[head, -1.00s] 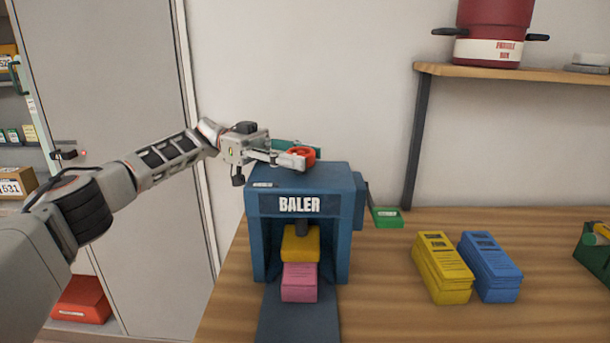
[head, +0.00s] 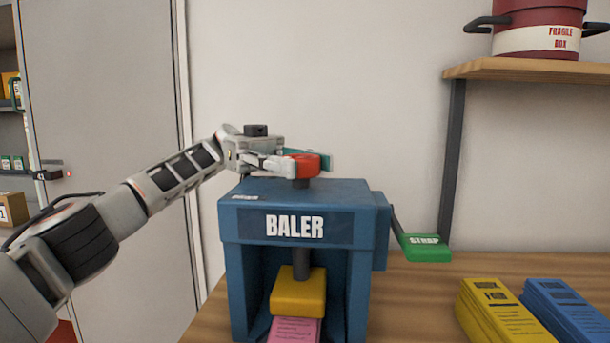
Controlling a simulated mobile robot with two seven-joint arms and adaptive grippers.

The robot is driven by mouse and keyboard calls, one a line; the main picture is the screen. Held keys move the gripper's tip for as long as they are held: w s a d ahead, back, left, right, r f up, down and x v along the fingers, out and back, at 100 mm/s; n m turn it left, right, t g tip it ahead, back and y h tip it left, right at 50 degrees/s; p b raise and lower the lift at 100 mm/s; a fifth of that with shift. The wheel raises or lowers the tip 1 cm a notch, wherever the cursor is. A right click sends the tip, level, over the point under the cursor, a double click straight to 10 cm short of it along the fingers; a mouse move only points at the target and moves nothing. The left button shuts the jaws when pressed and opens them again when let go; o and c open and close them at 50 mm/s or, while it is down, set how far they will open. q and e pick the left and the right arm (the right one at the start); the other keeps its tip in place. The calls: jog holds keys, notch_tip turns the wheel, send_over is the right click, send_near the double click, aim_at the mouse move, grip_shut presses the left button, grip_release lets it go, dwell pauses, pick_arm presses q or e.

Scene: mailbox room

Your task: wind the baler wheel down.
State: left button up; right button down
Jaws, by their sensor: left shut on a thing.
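The blue baler (head: 230,225) stands on the wooden table, its name on the front. Its red wheel (head: 303,166) sits on a dark shaft above the top. My left gripper (head: 290,163) is shut on the red wheel, reaching in from the left. Inside the baler, a yellow press block (head: 299,293) hangs on a dark rod. A pink bundle (head: 294,331) lies below it, partly cut off by the picture's lower edge; whether the block touches it I cannot tell. My right gripper is not in view.
A green strap lever (head: 426,248) sticks out at the baler's right side. Yellow (head: 490,310) and blue (head: 565,311) bundles lie on the table (head: 415,297) at the right. A shelf (head: 540,68) above holds a red fragile box (head: 540,33).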

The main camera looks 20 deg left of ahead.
aim_at(301, 156)
pick_arm(q)
jog(key=shift+d+f, duration=0.1)
jog(key=shift+f, duration=0.1)
jog(key=o, duration=1.1)
jog(key=shift+o, duration=0.2)
jog(key=shift+r, duration=0.1)
jog(key=shift+r, duration=0.1)
jog(key=shift+s+r, duration=0.1)
jog(key=shift+r, duration=4.8)
